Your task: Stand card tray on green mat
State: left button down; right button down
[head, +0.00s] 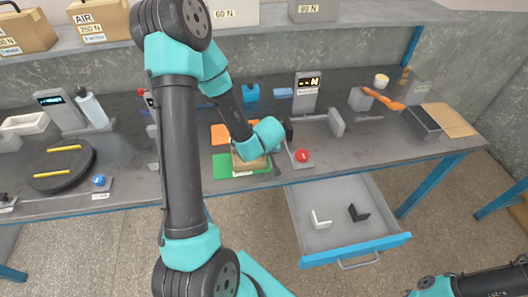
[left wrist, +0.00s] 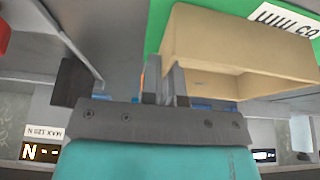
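The card tray (head: 250,162) is a tan, open-fronted box with a white label. It is over the green mat (head: 222,166), which shows around it; whether it rests fully on the mat is hard to tell. In the left wrist view the tray (left wrist: 215,45) fills the upper right, with the green mat (left wrist: 155,25) behind it. My left gripper (left wrist: 166,85) has its two fingers close together at the tray's near edge, apparently with the tray's wall between them. In the head view my left arm hides part of the tray. My right gripper is out of view.
An orange mat (head: 219,134) lies behind the green one. A red button on a base (head: 302,156) stands just right. An open drawer (head: 335,235) holds a white and a black bracket. A black round plate (head: 60,170) is at the left.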

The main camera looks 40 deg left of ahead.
pick_arm(q)
jog(key=c, duration=1.8)
grip_release()
jog(key=shift+f, duration=0.15)
jog(key=o, duration=0.5)
jog(key=shift+c, duration=0.2)
